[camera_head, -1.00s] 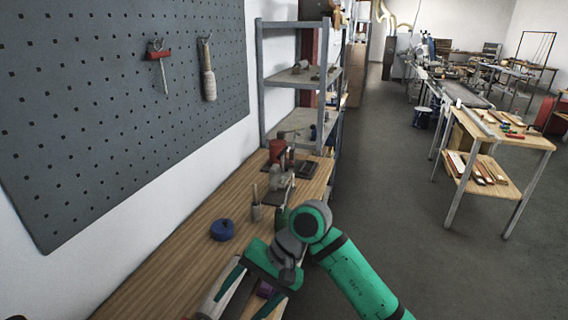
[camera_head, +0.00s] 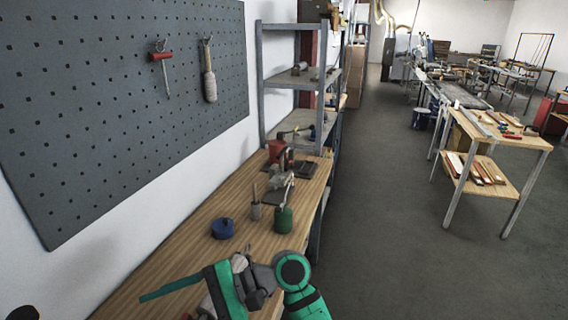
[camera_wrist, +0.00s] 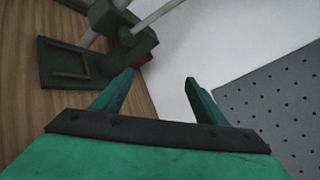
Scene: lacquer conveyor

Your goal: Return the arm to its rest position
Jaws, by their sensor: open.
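My gripper (camera_wrist: 160,82) is open and empty, with two green fingers apart in the wrist view. Between and beyond the fingers are the white wall and the edge of the wooden bench. In the head view my green arm reaches in from the bottom, with the gripper's long finger pointing left above the near part of the bench (camera_head: 185,250). Part of the arm is cut off by the lower edge of the picture.
On the bench stand a blue round item (camera_head: 223,228), a green bottle-like item (camera_head: 283,219) and a red tool (camera_head: 277,152). A dark pegboard (camera_head: 120,110) hangs on the left wall. A metal shelf (camera_head: 300,78) stands behind the bench.

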